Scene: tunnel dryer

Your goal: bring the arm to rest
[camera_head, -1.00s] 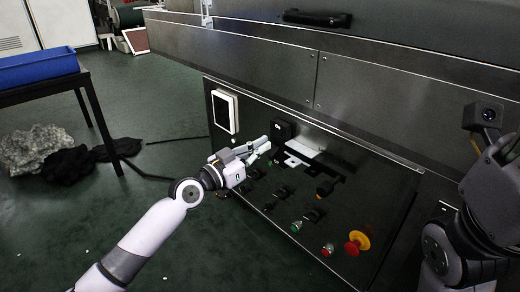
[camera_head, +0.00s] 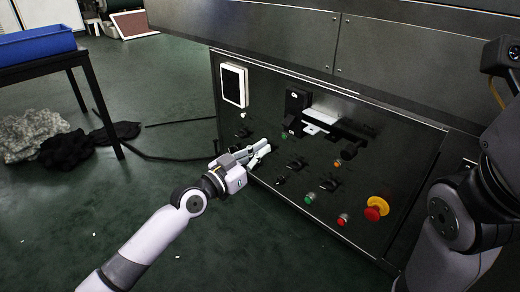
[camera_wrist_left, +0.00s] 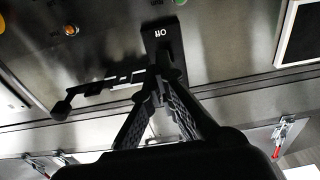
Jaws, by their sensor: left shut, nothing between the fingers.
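My left gripper (camera_head: 262,153) is shut and empty in the head view, in front of the black control panel (camera_head: 350,215). In the left wrist view its fingertips (camera_wrist_left: 155,82) meet, and they overlap a black switch box marked "Off" (camera_wrist_left: 162,45). I cannot tell whether the fingers touch the panel. The switch box (camera_head: 296,101) shows up and to the right of the gripper in the head view, beside a long dark handle (camera_head: 348,131). My right arm shows at the right edge of the head view; its fingers are out of view.
The panel has a white-framed screen (camera_head: 234,85), a green button (camera_head: 309,198), a red button (camera_head: 343,219) and a red-and-yellow emergency stop (camera_head: 376,208). A blue bin (camera_head: 38,45) stands on a black table at left. Cloth heaps (camera_head: 30,135) lie on the floor. Floor left of the panel is mostly open.

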